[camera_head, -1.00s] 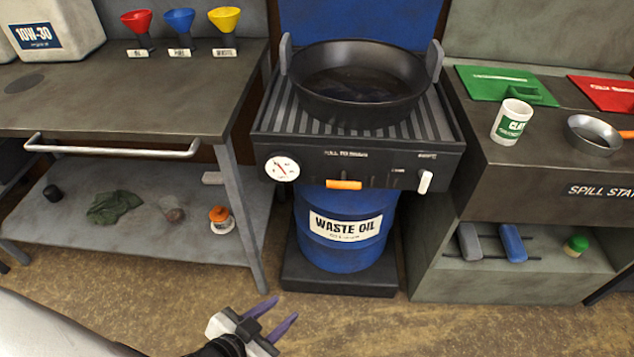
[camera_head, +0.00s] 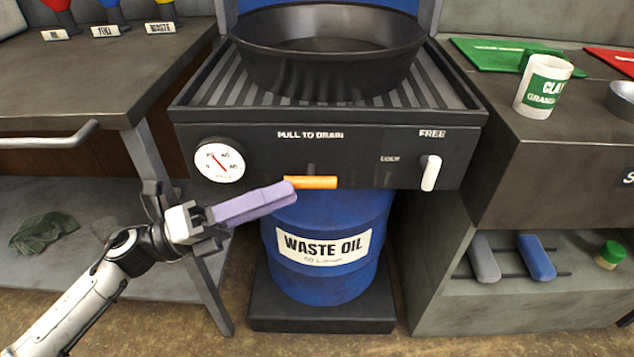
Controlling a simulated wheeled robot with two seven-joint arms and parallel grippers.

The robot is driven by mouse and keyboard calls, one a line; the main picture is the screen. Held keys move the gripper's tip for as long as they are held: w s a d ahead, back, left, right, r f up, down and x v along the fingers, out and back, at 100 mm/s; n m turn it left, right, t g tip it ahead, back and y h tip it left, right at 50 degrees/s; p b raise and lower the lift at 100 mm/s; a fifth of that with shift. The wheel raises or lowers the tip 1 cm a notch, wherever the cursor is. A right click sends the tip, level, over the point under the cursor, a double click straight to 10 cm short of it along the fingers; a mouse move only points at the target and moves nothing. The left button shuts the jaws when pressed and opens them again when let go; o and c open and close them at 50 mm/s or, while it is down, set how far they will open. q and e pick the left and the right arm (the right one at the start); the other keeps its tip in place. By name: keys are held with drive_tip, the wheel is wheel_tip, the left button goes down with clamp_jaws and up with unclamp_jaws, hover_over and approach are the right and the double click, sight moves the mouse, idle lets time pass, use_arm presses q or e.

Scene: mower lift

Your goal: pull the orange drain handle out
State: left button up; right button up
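The orange drain handle (camera_head: 311,182) is a short horizontal bar on the front of the black drain unit (camera_head: 370,150), below the words "PULL TO DRAIN". My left gripper (camera_head: 288,191) comes in from the left, with its lavender fingertips at the handle's left end in the picture. The fingers overlap in this view, so I cannot tell the gap between them, nor whether they touch the handle. My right gripper is not in view.
A round gauge (camera_head: 219,160) and a white lever (camera_head: 431,173) flank the handle on the panel. A black pan (camera_head: 325,60) stands on the ribbed top. A blue waste oil drum (camera_head: 330,270) stands below. A workbench leg (camera_head: 180,220) is close behind my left gripper.

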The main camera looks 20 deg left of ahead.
sight(316, 177)
use_arm(q)
drive_tip(key=x, duration=0.7)
clamp_jaws()
